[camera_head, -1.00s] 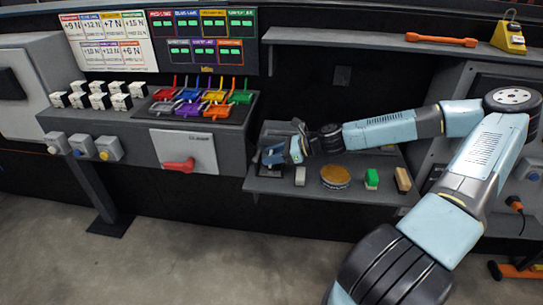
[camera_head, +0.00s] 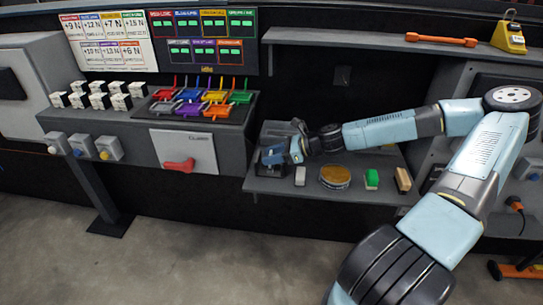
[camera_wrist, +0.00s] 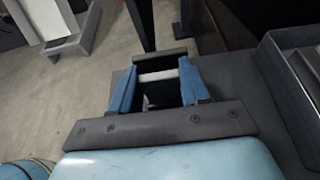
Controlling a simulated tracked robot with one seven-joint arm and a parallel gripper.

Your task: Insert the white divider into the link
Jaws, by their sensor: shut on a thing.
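My gripper (camera_head: 272,156) is at the left end of the grey shelf, just above a small dark fixture (camera_head: 269,171). In the wrist view, the two blue fingers of my gripper (camera_wrist: 158,70) are shut on a short white bar, the white divider (camera_wrist: 158,76), which spans the gap between them. Dark parts, likely the link (camera_wrist: 163,58), show just beyond and below the divider. I cannot tell whether the divider touches the link or sits in it. In the head view the divider is hidden by my gripper.
On the shelf (camera_head: 330,196), right of my gripper, are a small pale block (camera_head: 300,177), a round amber-topped tin (camera_head: 335,177), a green-topped block (camera_head: 371,178) and a tan block (camera_head: 403,180).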

